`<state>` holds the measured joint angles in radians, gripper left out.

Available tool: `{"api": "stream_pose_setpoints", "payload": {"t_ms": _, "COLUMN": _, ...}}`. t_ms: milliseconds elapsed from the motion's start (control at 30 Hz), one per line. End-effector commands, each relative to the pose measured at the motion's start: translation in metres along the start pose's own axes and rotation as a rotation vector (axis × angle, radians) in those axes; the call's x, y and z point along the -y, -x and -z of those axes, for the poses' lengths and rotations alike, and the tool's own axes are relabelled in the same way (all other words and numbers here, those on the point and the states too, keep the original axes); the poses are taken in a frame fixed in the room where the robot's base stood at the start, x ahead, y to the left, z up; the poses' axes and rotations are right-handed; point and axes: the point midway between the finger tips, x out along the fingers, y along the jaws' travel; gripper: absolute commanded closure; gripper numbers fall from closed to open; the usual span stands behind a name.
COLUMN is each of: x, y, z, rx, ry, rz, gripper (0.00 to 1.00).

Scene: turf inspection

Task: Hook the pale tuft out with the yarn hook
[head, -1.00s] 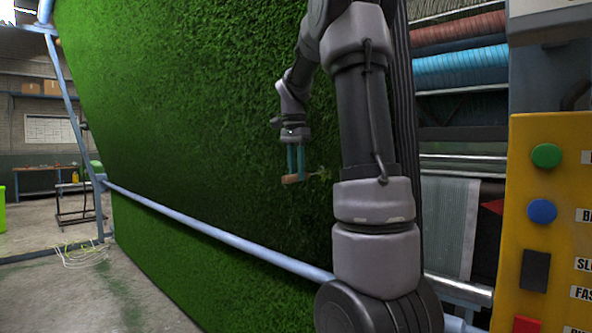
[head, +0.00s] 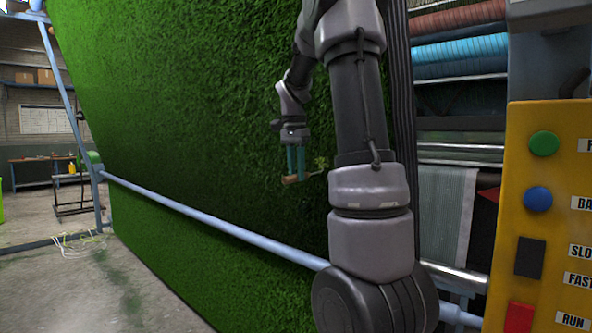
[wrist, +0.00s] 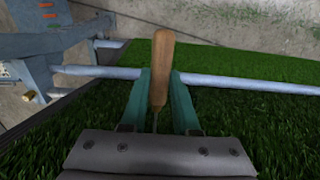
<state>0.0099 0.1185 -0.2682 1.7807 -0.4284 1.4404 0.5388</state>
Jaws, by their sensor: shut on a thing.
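My gripper (head: 296,172) is shut on the yarn hook, beside the green turf sheet (head: 200,150). The hook's wooden handle (head: 289,180) sticks out to the left below the fingers in the head view. In the wrist view the handle (wrist: 162,65) stands between the two teal fingers, and its thin shank runs down toward the gripper body. A paler, yellowish-green tuft (head: 320,162) shows on the turf just right of the fingers. The hook's tip is near the tuft, but I cannot tell whether it touches it. The tuft does not show in the wrist view.
A pale blue rail (head: 200,220) runs across the turf below my gripper. A yellow control panel (head: 560,220) with coloured buttons stands at the right. Yarn rolls (head: 460,60) are behind my arm. Open concrete floor (head: 110,285) lies at the lower left.

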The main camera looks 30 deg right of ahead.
Motion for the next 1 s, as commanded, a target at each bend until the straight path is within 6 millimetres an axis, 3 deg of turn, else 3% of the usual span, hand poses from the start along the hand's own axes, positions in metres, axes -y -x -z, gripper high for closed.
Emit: {"api": "stream_pose_setpoints", "payload": {"t_ms": 1000, "x": 0.0, "y": 0.043, "z": -0.009, "rx": -0.003, "ry": 0.001, "rz": 0.003, "gripper": 1.0}}
